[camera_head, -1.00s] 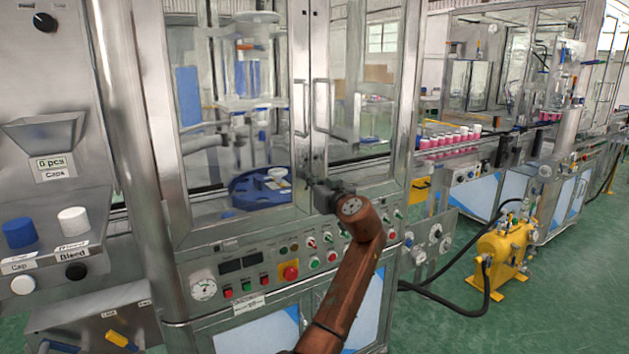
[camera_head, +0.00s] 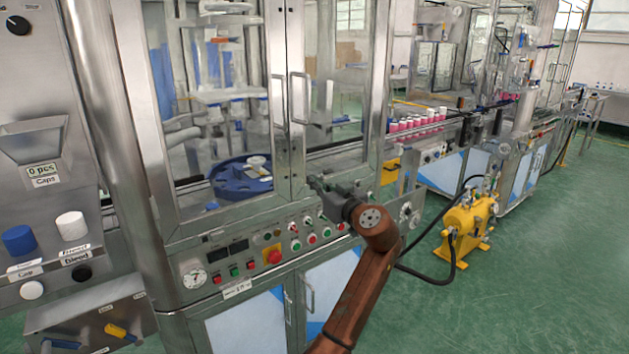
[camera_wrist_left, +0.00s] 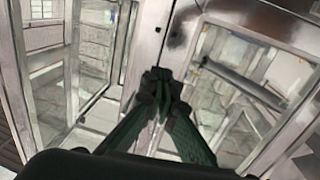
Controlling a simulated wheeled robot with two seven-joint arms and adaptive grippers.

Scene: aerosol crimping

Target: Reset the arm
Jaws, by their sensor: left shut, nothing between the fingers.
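My left arm comes up from the bottom of the head view, with its gripper (camera_head: 316,183) in front of the steel machine cabinet (camera_head: 310,215), just below and right of the two door handles. In the left wrist view, the dark fingers (camera_wrist_left: 160,80) meet at their tips with nothing between them. They point toward the cabinet's frame and glass doors and look apart from the handles. My right gripper does not show.
The cabinet's glass doors (camera_head: 235,100) look closed, with a blue round fixture (camera_head: 240,178) inside. Below is a panel with a red button (camera_head: 273,257). A yellow pump (camera_head: 465,228) stands on the green floor at right. A conveyor carries several pink cans (camera_head: 415,123). Open floor lies at right.

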